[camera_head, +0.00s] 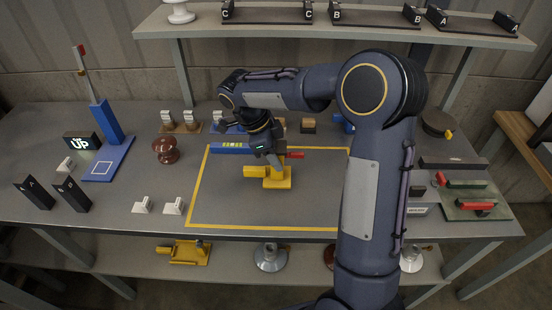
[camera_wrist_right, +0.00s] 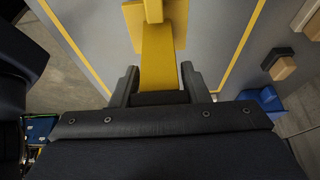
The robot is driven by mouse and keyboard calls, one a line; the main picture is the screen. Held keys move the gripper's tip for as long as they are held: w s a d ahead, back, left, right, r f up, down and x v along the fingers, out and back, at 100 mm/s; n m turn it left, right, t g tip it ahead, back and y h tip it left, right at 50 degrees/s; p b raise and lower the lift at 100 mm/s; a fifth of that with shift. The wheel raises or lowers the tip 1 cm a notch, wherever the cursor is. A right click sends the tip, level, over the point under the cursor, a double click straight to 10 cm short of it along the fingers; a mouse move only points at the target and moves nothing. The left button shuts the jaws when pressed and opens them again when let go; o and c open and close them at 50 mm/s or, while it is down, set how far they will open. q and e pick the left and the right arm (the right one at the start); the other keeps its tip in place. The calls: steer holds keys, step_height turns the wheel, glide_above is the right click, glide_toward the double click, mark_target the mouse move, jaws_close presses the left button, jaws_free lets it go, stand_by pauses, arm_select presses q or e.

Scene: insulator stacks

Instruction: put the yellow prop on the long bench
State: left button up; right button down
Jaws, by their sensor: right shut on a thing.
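The yellow prop (camera_head: 278,182) has a flat square base and an upright part. It is inside the yellow-outlined area of the long bench (camera_head: 120,215); I cannot tell whether its base touches the top. My right gripper (camera_head: 270,158) reaches down over it and is shut on it. In the right wrist view the prop (camera_wrist_right: 158,55) runs between the two fingers of the right gripper (camera_wrist_right: 158,85), which cover part of it. My left gripper is not in view.
A blue bar (camera_head: 232,149) lies beside the right gripper, with a red piece (camera_head: 297,155) on the other side. White blocks (camera_head: 172,206) and a brown insulator (camera_head: 165,150) stand left of the outline. Another yellow item (camera_head: 185,254) is on the lower shelf.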

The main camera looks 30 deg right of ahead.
steer(key=shift+f, duration=0.85)
steer(key=shift+f, duration=0.1)
steer(key=c, duration=0.8)
jaws_free()
steer(key=shift+s, duration=0.1)
